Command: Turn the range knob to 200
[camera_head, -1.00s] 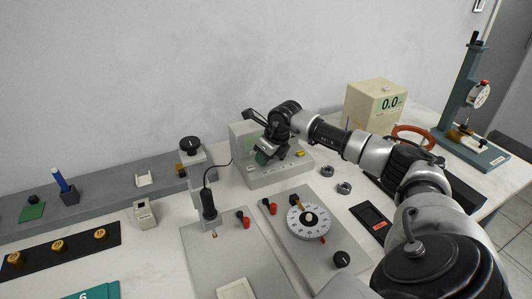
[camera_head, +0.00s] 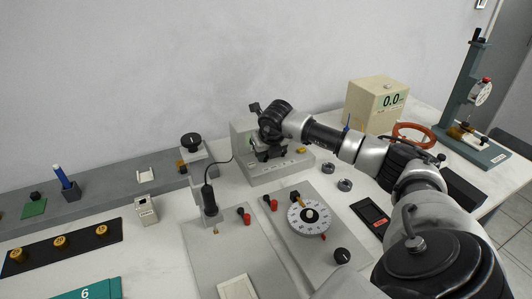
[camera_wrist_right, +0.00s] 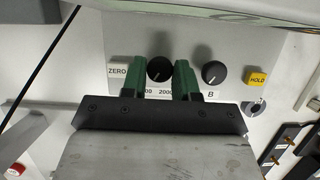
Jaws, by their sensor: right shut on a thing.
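The range knob (camera_wrist_right: 158,70) is a round black knob with a white pointer line on the front of the grey meter box (camera_head: 240,137). Its line appears to point down and to the left in the wrist view. My right gripper (camera_wrist_right: 161,68) has its green fingers on either side of the knob and is shut on it. Below the knob, the labels "2000" and one ending in "00" are partly hidden by the fingers. In the head view my right gripper (camera_head: 265,152) is at the box front and hides the knob. My left gripper is not in view.
A second black knob (camera_wrist_right: 214,73) marked B is just right of the fingers. A yellow HOLD button (camera_wrist_right: 257,79) and a ZERO label (camera_wrist_right: 118,71) flank the knobs.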

